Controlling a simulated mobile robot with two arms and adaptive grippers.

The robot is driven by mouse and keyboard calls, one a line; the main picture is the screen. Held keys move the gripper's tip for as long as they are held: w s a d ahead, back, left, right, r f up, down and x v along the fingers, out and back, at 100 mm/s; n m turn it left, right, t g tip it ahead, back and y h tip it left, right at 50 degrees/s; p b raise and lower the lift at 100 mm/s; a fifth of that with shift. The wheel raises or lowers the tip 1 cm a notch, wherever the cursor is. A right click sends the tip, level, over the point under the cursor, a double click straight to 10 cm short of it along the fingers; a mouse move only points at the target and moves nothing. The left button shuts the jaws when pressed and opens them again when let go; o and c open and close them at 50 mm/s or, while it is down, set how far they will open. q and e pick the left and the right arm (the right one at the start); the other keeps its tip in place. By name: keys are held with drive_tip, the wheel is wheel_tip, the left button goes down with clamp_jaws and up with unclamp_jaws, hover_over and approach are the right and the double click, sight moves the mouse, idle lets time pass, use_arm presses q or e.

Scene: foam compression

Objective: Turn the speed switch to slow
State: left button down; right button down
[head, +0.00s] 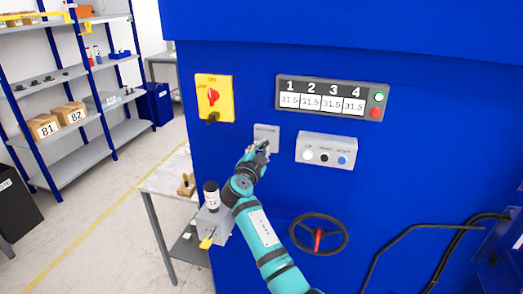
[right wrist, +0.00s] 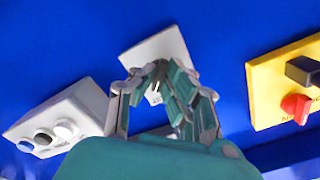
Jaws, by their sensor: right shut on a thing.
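The speed switch's grey plate (head: 266,130) is on the blue machine front, below and left of the number display. It also shows in the right wrist view (right wrist: 150,52). My right gripper (head: 262,146) is at the lower part of this plate, with its fingers closed together on the switch. In the right wrist view the fingertips (right wrist: 160,75) meet in front of the plate. They hide the switch knob, so its setting cannot be read. My left gripper is not in view.
A box with white, black and blue buttons (head: 325,150) is right of the plate. A yellow panel with a red rotary switch (head: 213,98) is at the upper left. A number display (head: 332,98) is above. A handwheel (head: 319,233) is below, beside my right arm.

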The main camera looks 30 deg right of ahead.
drive_tip(key=n+b, duration=0.6)
drive_tip(key=n, duration=0.1)
drive_tip(key=shift+d+f+n+b, duration=0.1)
drive_tip(key=shift+n+b, duration=0.2)
drive_tip(key=shift+n, duration=1)
drive_tip(key=n, duration=0.2)
drive_tip(key=shift+s+r+n, duration=0.1)
drive_tip(key=shift+r+n, duration=0.1)
drive_tip(key=shift+n, duration=0.1)
drive_tip(key=n, duration=0.5)
drive_tip(key=shift+p, duration=0.3)
drive_tip(key=shift+n, duration=0.3)
